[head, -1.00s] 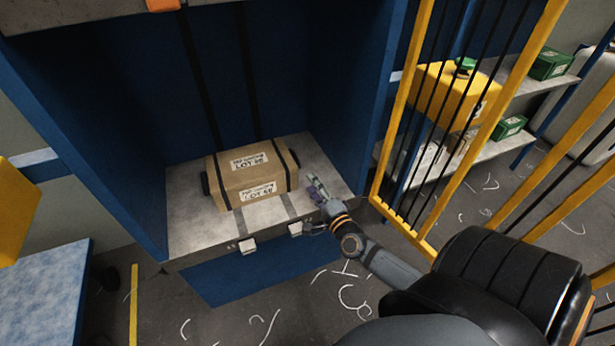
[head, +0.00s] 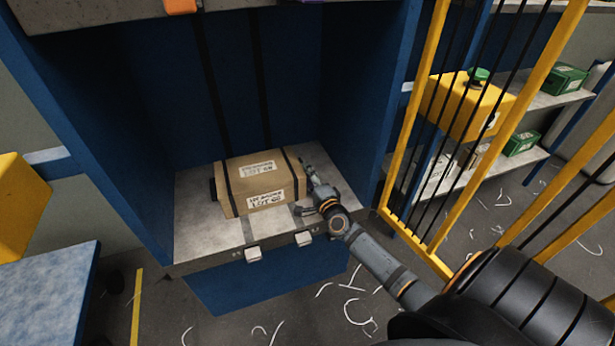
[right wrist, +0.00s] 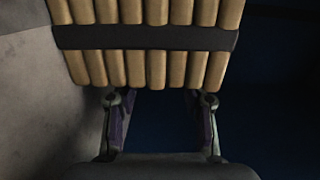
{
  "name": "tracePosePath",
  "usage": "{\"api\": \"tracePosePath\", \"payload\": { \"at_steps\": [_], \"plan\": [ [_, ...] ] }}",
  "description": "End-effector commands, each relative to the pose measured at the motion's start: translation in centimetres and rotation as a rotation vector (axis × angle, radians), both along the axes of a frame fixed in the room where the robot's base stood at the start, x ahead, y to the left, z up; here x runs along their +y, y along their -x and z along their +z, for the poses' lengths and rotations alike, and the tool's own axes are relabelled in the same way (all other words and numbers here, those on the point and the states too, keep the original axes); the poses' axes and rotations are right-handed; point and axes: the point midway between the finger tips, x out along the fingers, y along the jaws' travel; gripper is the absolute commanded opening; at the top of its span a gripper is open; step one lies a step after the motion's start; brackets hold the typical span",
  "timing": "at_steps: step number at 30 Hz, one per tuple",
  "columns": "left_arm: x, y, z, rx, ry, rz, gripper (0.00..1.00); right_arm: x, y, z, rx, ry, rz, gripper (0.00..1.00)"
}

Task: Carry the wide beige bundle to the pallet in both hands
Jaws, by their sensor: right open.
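The wide beige bundle (head: 262,184) lies on the grey shelf of a blue bay in the head view. It has dark straps around it, white labels and a dark handle-like part at its left end. My right gripper (head: 308,168) is at the bundle's right end. In the right wrist view the bundle's ribbed end (right wrist: 150,65) with a dark strap fills the top, and my right gripper (right wrist: 160,100) has its two fingers apart just below it. Whether the fingers touch it I cannot tell. My left gripper is not in view. No pallet is recognisable.
The grey shelf (head: 200,235) has two light latches (head: 254,254) at its front edge. Blue walls (head: 350,110) close in both sides. A yellow barred gate (head: 425,130) stands to the right. A blue-topped table (head: 45,290) is at lower left.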

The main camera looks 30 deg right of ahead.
Motion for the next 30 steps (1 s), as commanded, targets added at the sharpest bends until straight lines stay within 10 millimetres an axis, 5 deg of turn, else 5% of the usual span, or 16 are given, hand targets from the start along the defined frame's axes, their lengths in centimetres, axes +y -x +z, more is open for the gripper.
{"api": "tracePosePath", "payload": {
  "at_steps": [10,20,30],
  "plan": [
    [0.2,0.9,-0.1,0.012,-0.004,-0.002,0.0,0.0,-0.4,0.0,0.0,0.0,0.0,0.43],
    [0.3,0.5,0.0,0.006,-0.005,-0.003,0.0,0.0,-0.4,0.0,0.0,0.0,0.0,0.0],
    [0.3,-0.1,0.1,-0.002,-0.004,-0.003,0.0,-0.1,-0.4,0.0,0.001,0.0,0.0,0.0]
  ]
}}
